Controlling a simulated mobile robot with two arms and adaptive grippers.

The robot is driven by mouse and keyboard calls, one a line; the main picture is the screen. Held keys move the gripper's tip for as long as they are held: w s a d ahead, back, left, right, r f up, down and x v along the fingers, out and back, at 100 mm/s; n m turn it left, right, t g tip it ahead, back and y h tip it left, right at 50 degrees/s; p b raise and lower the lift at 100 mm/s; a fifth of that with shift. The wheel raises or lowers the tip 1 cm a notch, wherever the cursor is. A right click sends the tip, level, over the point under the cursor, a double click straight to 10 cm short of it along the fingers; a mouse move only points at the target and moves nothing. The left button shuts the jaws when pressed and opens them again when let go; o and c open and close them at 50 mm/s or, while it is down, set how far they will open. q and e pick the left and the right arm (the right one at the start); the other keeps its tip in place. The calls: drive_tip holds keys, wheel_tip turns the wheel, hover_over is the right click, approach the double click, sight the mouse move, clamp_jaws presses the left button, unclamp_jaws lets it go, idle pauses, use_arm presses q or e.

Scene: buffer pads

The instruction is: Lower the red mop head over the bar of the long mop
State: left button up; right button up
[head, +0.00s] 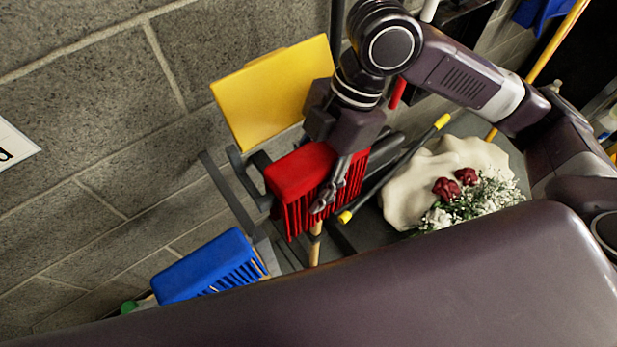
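The red mop head (299,172), a block with a slatted or fringed lower side, is near the middle of the head view, by the wall. My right gripper (324,200) reaches down over it, with visible finger parts against its near side. It appears shut on the head; the far side of the grip is hidden. A dark bar with yellow ends (401,164) lies slanted just right of the red head. I cannot tell whether it is the long mop's bar, or whether the red head touches it. My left gripper is not in view.
A yellow panel (275,88) stands behind the red head. A blue slatted head (208,267) is at lower left. A cream cloth (402,190) with red and white flowers (468,178) lies close on the right. A wooden handle (315,248) shows below the red head.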

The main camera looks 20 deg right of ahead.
sight(327, 148)
drive_tip(key=shift+f, duration=0.4)
idle(0.7)
drive_tip(key=o, duration=1.4)
drive_tip(key=shift+o, duration=0.2)
drive_tip(key=shift+r, duration=0.1)
drive_tip(key=shift+v, duration=3.9)
